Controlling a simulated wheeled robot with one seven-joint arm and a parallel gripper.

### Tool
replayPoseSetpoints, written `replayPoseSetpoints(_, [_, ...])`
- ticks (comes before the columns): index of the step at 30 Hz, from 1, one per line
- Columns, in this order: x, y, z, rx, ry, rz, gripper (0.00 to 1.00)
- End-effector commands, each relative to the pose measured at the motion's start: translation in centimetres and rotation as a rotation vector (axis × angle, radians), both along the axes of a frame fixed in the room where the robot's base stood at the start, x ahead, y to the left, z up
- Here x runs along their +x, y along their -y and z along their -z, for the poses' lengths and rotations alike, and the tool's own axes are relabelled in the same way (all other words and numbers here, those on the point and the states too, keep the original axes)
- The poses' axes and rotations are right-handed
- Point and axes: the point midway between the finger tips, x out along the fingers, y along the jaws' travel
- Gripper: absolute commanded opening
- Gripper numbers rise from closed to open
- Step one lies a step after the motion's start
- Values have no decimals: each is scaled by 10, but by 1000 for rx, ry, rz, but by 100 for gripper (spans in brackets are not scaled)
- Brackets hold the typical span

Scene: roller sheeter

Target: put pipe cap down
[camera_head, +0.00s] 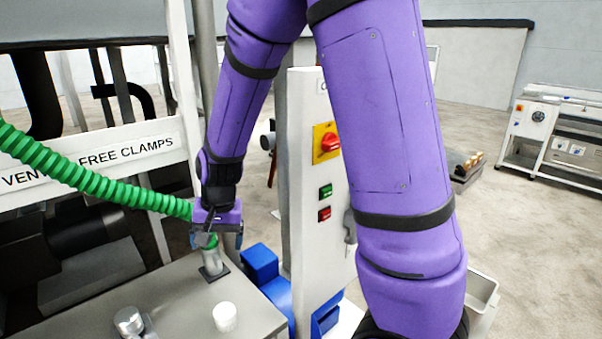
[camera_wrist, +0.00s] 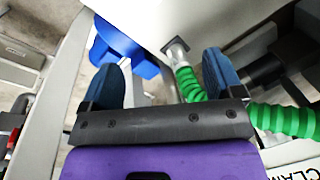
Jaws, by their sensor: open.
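My gripper (camera_head: 217,238) is open above the grey table, beside the upper end of a short metal pipe stub (camera_head: 212,261). In the wrist view its blue fingers stand wide apart, with nothing clamped between them (camera_wrist: 158,65). A green ribbed hose (camera_head: 95,183) meets the stub; the joint is partly hidden by my gripper in the head view. The hose (camera_wrist: 187,82) and stub (camera_wrist: 177,48) show near the right finger. A white, short cylinder (camera_head: 225,317) stands on the table and looks like a cap. I cannot tell for certain that it is the pipe cap.
A shiny metal fitting (camera_head: 129,321) sits at the front left of the grey table (camera_head: 180,293). Blue blocks (camera_head: 261,263) and a white control post (camera_head: 304,190) with a red switch (camera_head: 328,143) stand right of it. A white frame (camera_head: 95,155) stands behind the table.

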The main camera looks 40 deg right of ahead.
Motion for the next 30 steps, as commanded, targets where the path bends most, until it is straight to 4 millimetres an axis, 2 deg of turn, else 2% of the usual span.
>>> replayPoseSetpoints(1, [-6,3,-19,6,26,-25,86])
replayPoseSetpoints(6, [-31,11,-72,6,93,-123,86])
replayPoseSetpoints(15, [-90,30,-148,-48,212,-286,86])
replayPoseSetpoints(24, [-162,48,-198,-161,316,-426,86])
replayPoseSetpoints(30, [-199,55,-214,-235,355,-484,86])
